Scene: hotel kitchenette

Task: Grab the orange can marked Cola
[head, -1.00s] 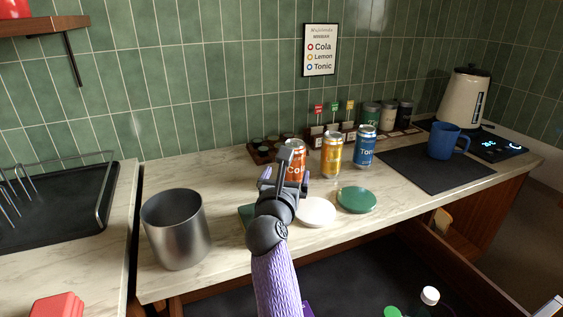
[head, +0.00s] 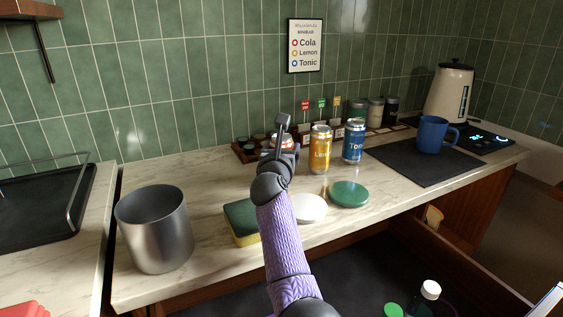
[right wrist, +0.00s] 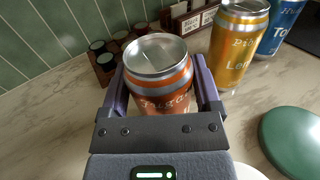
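The orange Cola can (head: 287,143) stands on the marble counter, left of the yellow Lemon can (head: 320,150) and the blue Tonic can (head: 354,142). My right gripper (head: 282,137) hides most of it in the head view. In the right wrist view the can (right wrist: 158,85) is upright between the two purple fingers of the gripper (right wrist: 160,80), one on each side. The fingers are spread wide, with a thin gap seeming to show at the can's right side; firm contact is not visible. My left gripper is not in view.
A steel canister (head: 155,230) stands at the front left. A sponge (head: 240,222), a white disc (head: 309,208) and a green disc (head: 348,194) lie in front of the cans. A spice rack (head: 250,150) is behind. A blue mug (head: 432,134) stands right. An open drawer (head: 370,270) lies below.

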